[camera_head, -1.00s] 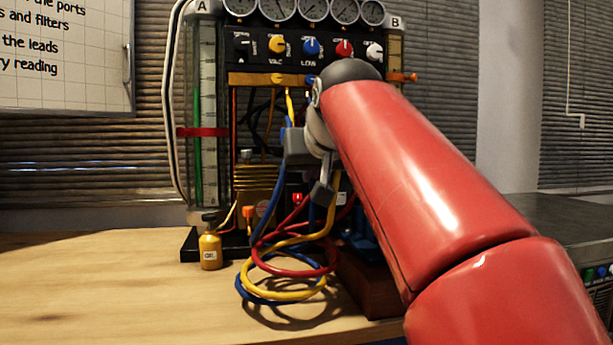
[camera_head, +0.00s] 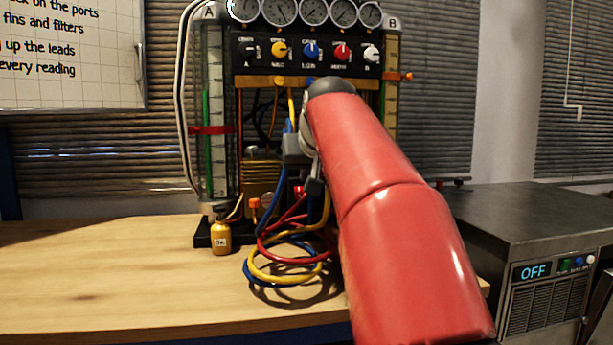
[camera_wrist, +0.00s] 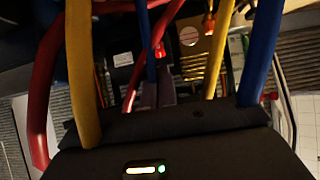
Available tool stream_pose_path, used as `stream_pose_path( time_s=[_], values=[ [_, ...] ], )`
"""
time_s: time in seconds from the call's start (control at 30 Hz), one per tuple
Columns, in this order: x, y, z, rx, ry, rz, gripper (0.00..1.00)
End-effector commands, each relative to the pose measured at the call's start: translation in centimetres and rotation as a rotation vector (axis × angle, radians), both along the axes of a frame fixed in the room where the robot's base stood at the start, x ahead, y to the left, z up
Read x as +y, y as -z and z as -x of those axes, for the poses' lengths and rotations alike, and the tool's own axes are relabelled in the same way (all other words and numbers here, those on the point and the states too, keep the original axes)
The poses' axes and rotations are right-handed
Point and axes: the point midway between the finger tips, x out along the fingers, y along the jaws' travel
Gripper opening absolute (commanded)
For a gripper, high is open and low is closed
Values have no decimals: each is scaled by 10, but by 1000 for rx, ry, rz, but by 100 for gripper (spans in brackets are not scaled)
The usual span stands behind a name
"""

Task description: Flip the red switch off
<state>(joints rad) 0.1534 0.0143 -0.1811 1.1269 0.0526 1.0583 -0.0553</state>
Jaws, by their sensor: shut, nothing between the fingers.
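The red switch (camera_head: 298,190) is a small lit red piece low in the rig, behind the hanging hoses in the head view. A small red part, probably the same switch, shows just past my fingertips in the wrist view (camera_wrist: 160,50). My gripper (camera_head: 315,187) is shut and empty, just right of the switch in the head view. Its fingers (camera_wrist: 160,88) point at the dark lower panel in the wrist view. I cannot tell whether they touch the switch, or which way it is tipped. My red arm hides the rig's lower right.
Red, yellow and blue hoses (camera_head: 290,262) loop in front of the rig and hang close around my gripper. A small yellow bottle (camera_head: 221,238) stands at left. The wooden bench (camera_head: 110,270) is clear further left. A grey unit (camera_head: 540,290) reading OFF stands at right.

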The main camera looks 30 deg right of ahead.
Motion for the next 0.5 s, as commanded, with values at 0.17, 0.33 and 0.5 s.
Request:
stream_pose_path(
  time_s=[0.17,0.33,0.5],
  values=[
    [-9,26,-31,5,1,-1,0],
    [-17,46,-59,4,0,0,0],
    [-23,59,-78,1,1,0,0]
  ],
)
